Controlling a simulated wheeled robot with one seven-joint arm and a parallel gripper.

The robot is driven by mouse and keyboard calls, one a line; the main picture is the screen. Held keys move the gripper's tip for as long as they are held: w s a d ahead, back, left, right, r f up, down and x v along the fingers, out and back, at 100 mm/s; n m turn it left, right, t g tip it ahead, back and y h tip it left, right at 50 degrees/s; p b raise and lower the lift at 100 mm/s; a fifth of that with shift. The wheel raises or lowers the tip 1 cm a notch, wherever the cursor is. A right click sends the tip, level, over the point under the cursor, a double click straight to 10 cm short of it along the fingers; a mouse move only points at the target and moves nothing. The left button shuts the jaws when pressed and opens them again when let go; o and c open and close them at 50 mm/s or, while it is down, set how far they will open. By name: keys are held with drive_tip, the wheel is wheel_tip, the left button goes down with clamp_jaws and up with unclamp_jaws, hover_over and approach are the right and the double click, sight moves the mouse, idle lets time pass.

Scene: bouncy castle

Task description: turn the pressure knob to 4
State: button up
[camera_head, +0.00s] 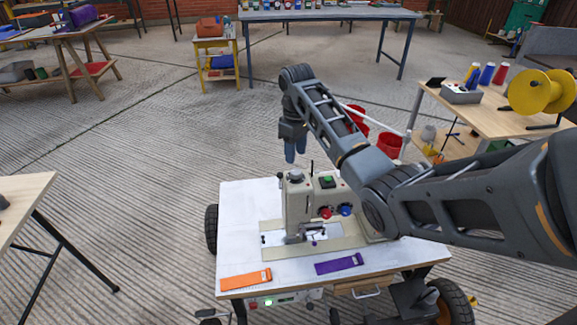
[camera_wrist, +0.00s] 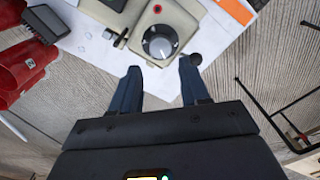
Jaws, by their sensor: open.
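The pressure knob (camera_wrist: 160,42) is a round grey dial with a dark marked rim on the cream sewing machine (camera_wrist: 188,20) in the wrist view. Its numbers and setting are too small to read. In the head view the knob (camera_head: 296,175) sits on top of the machine head (camera_head: 298,200). My gripper (camera_head: 295,158) points down above the knob there, apart from it. In the wrist view my gripper (camera_wrist: 159,70) is open and empty, with its two blue fingers spread wide and the knob showing beyond and between their tips.
The machine stands on a white-topped wheeled cart (camera_head: 240,200). An orange strip (camera_head: 246,279) and a purple strip (camera_head: 339,263) lie at its front. A side table (camera_head: 490,112) with spools stands at the right.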

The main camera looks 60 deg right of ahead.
sight(295, 171)
wheel_tip(295, 171, down, 7)
drive_tip(key=shift+r, duration=0.1)
drive_tip(key=shift+a, duration=0.1)
idle(0.3)
drive_tip(key=c, duration=0.8)
